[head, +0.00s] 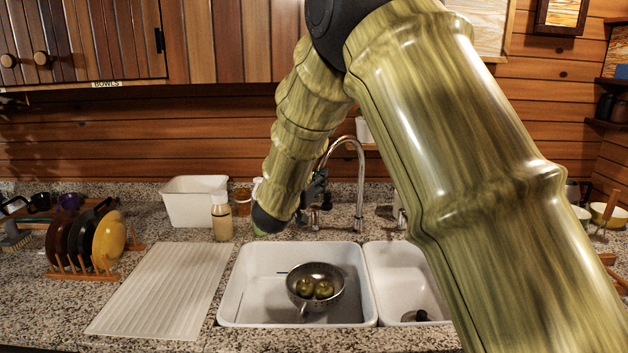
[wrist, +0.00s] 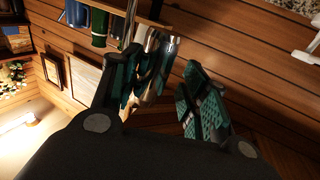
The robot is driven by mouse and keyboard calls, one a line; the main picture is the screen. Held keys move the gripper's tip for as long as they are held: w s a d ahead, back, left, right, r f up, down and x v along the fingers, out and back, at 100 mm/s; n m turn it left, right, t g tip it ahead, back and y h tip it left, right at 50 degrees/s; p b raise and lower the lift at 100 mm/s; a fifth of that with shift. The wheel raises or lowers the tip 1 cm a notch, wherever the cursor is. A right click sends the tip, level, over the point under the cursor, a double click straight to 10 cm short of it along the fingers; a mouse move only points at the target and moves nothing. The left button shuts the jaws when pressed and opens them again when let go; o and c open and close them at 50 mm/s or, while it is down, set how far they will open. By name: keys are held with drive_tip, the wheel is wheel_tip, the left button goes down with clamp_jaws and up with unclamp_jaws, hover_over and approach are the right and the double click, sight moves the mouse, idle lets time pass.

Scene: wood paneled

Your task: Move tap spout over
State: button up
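The chrome gooseneck tap (head: 361,180) rises behind the double sink, its spout curving over to the left. My gripper (head: 315,192) is beside the down-turned end of the spout, partly hidden by my forearm. I cannot tell whether they touch. In the wrist view my gripper (wrist: 163,98) has its two teal-padded fingers apart. A shiny upright piece shows beyond the gap, but I cannot tell whether it is the spout.
The left sink basin (head: 240,290) holds a metal strainer (head: 304,292) with green round items. The right basin (head: 390,262) holds a small dark object. A white tub (head: 195,205), a bottle (head: 221,220), a drainboard (head: 160,290) and a plate rack (head: 85,272) stand left.

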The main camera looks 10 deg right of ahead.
drive_tip(key=shift+s+d, duration=0.15)
drive_tip(key=shift+d, duration=0.15)
drive_tip(key=v, duration=1.2)
